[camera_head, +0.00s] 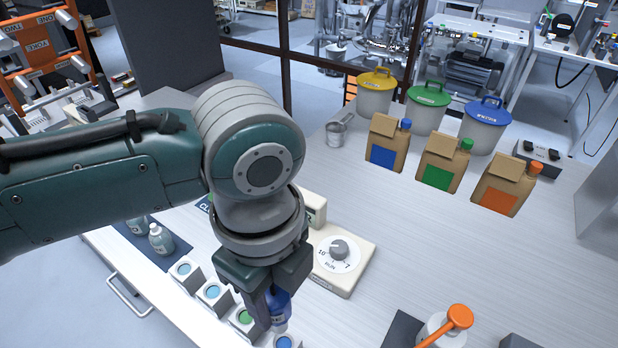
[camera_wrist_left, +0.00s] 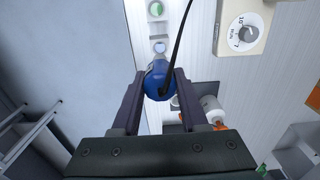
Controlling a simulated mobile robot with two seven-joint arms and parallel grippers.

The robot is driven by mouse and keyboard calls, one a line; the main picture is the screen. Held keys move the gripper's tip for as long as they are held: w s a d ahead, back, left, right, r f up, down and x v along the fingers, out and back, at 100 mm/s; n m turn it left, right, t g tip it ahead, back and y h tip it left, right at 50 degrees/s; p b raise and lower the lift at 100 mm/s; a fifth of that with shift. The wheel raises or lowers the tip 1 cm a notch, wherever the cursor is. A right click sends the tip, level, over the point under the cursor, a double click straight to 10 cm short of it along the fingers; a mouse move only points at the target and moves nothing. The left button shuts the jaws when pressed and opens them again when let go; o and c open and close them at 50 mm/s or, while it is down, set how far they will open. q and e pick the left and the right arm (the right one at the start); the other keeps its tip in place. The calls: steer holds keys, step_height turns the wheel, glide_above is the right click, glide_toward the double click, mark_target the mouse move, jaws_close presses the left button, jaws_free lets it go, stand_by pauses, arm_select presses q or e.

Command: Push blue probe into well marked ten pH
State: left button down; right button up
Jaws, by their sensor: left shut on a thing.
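My left gripper (camera_head: 268,305) points down over the row of wells and is shut on the blue probe (camera_head: 279,308). In the left wrist view the probe's blue top (camera_wrist_left: 158,82) sits between the two fingers, with a black cable running up from it. I cannot read the well markings. My right gripper is not in view.
A white meter box with a dial (camera_head: 340,250) marked 10, RUN and 7 stands right of the gripper. A white bottle with an orange handle (camera_head: 440,330) is at the lower right. Cartons (camera_head: 388,143) and lidded tubs (camera_head: 428,105) stand behind.

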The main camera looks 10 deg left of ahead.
mark_target(279, 318)
arm_select(q)
steer(key=shift+f+b, duration=2.35)
steer(key=shift+f, duration=0.55)
steer(key=shift+p, duration=0.55)
steer(key=shift+f+b, duration=2.5)
steer(key=shift+f, duration=0.55)
jaws_free()
steer(key=shift+r, duration=0.15)
steer(key=shift+r+p, duration=2.95)
steer(key=shift+p, duration=0.2)
